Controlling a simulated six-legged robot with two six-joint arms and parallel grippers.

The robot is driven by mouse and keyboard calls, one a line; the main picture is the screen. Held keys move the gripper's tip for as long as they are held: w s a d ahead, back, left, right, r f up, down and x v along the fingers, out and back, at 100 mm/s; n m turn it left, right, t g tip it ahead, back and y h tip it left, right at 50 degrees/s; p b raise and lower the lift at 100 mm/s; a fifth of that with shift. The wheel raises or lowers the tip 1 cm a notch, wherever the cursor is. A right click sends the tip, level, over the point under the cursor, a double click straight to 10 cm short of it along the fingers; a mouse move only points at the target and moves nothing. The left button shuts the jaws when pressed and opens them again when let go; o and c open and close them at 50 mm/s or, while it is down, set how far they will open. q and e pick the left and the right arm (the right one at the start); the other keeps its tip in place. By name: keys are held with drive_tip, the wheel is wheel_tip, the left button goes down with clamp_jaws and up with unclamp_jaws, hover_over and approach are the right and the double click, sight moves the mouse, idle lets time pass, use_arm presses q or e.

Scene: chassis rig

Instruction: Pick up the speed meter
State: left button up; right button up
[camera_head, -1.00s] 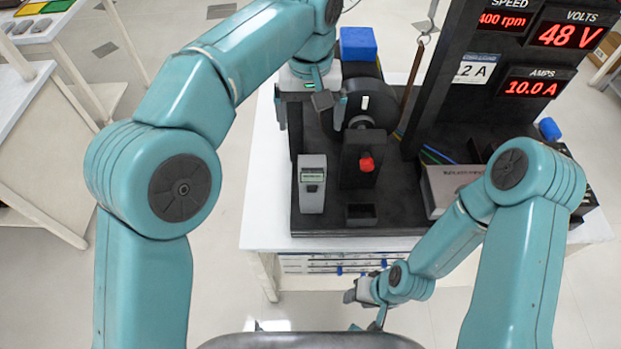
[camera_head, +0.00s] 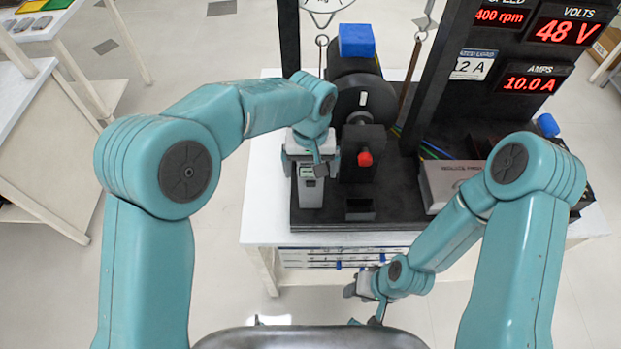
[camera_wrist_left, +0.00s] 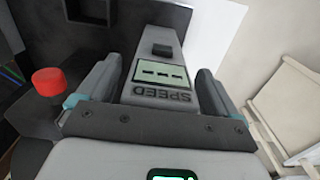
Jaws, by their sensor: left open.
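The speed meter (camera_head: 311,191) is a grey upright device on the black base, partly hidden under my left gripper in the head view. In the left wrist view the speed meter (camera_wrist_left: 158,72) shows a small screen with dashes, the word SPEED and a dark button. My left gripper (camera_head: 311,168) is open above and around its top. In the wrist view one finger is on each side of the meter, with the left finger very near it; contact is unclear. My right gripper (camera_head: 362,286) is low in front of the table; its jaws are too small to read.
A red knob (camera_head: 365,158) on a black block stands just right of the meter; it also shows in the wrist view (camera_wrist_left: 48,82). A black wheel (camera_head: 358,100) and blue block (camera_head: 357,40) are behind. The white table (camera_head: 262,190) is bare at left.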

use_arm(q)
drive_tip(key=shift+s+d, duration=0.1)
drive_tip(key=shift+s, duration=0.15)
drive_tip(key=shift+w+f, duration=0.15)
drive_tip(key=shift+w, duration=0.05)
drive_tip(key=c, duration=1)
drive_tip(key=shift+s, duration=0.1)
drive_tip(key=c, duration=0.7)
drive_tip(key=shift+w+r, duration=0.2)
drive_tip(key=shift+r, duration=0.45)
wheel_tip(320, 180, up, 19)
drive_tip(key=shift+s+f+p, duration=0.1)
drive_tip(key=shift+s+p, duration=0.05)
drive_tip(key=shift+p, duration=0.15)
